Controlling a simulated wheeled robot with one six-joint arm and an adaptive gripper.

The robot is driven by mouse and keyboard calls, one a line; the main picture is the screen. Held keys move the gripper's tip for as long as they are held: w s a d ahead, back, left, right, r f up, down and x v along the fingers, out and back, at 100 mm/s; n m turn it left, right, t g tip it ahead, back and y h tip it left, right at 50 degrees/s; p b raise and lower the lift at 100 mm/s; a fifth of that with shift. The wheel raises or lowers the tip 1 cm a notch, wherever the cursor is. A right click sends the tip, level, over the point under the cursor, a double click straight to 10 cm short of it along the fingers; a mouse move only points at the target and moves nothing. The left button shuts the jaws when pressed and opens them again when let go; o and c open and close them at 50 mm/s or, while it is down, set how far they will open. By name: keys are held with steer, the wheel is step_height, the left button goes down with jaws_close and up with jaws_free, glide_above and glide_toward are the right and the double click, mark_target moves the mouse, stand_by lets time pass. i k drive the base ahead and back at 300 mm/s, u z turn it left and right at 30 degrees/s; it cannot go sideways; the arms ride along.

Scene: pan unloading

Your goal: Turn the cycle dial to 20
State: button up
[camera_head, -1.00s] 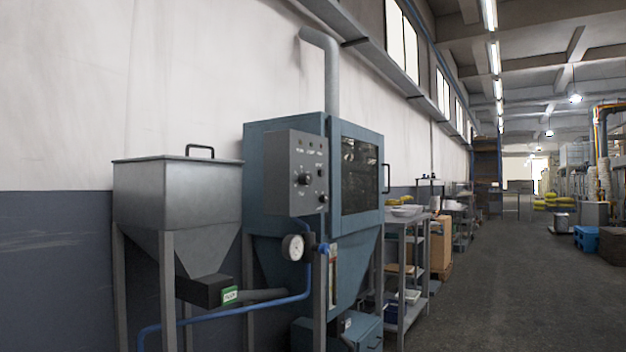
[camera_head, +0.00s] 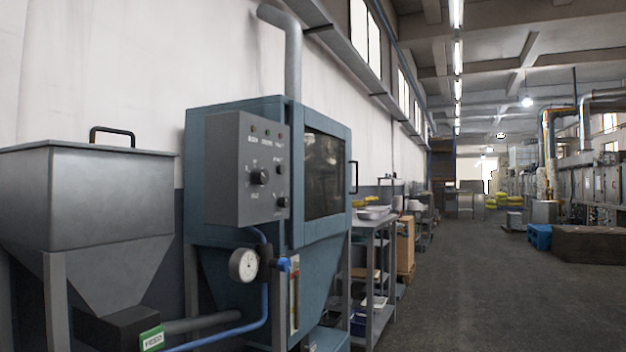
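A grey control panel (camera_head: 228,168) is mounted on the front of a blue cabinet machine (camera_head: 334,228), left of centre in the head view. A large black dial (camera_head: 259,177) sits in the middle of the panel, with markings around it that are too small to read. Two smaller dark knobs sit at the panel's right side, one above (camera_head: 282,170) and one below (camera_head: 283,202). Small indicator lamps line the panel's top. Which way the large dial points cannot be made out. My gripper is not in view.
A grey metal hopper (camera_head: 95,200) stands left of the machine. A round gauge (camera_head: 243,265) and blue pipe (camera_head: 262,310) stick out below the panel. A metal shelf rack (camera_head: 385,262) stands beyond the machine.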

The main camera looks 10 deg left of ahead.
mark_target(260, 176)
steer(key=i, duration=0.65)
steer(key=u, duration=0.7)
steer(key=i, duration=0.55)
steer(key=u, duration=0.55)
